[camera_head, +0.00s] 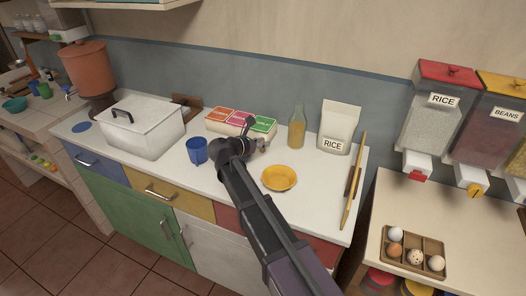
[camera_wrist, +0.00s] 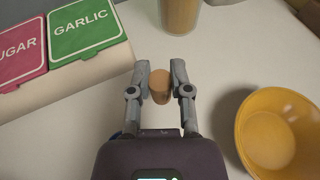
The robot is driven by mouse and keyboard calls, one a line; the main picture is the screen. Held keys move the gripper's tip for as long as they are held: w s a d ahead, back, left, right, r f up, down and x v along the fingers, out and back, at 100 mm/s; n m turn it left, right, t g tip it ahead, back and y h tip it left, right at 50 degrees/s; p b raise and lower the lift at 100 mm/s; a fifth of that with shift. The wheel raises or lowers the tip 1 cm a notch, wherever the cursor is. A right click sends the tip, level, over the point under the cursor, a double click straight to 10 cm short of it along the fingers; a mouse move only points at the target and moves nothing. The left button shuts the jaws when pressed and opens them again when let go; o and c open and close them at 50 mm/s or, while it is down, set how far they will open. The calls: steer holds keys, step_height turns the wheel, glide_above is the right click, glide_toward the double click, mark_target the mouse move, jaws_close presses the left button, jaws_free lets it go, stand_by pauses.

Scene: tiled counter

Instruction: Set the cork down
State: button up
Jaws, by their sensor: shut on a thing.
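The cork (camera_wrist: 160,86) is a small brown cylinder between the fingers of my gripper (camera_wrist: 159,79) in the wrist view. The fingers are closed on its two sides. The white counter shows beneath it, but I cannot tell how far the cork is from the surface. In the head view my gripper (camera_head: 256,141) is over the counter (camera_head: 230,185), in front of the spice box and left of the glass bottle. I cannot make out the cork clearly there.
A yellow bowl (camera_wrist: 278,134) is to the right of the gripper; a spice box (camera_wrist: 75,73) with coloured lids is to the left. A glass bottle (camera_head: 297,127) and a rice bag (camera_head: 338,128) stand behind. A blue cup (camera_head: 197,151) is left. Bare counter lies around the bowl.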

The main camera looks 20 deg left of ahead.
mark_target(262, 151)
steer(key=shift+f+b, duration=1.35)
steer(key=shift+f, duration=0.25)
steer(key=shift+f, duration=0.15)
steer(key=o, duration=0.7)
steer(key=shift+r, duration=0.2)
steer(key=shift+s+a+r, duration=0.1)
steer(key=shift+s+r, duration=0.05)
steer(key=shift+s, duration=0.1)
steer(key=p+v, duration=0.4)
steer(key=v, duration=0.7)
steer(key=shift+s+a, duration=0.1)
steer(key=shift+s, duration=0.1)
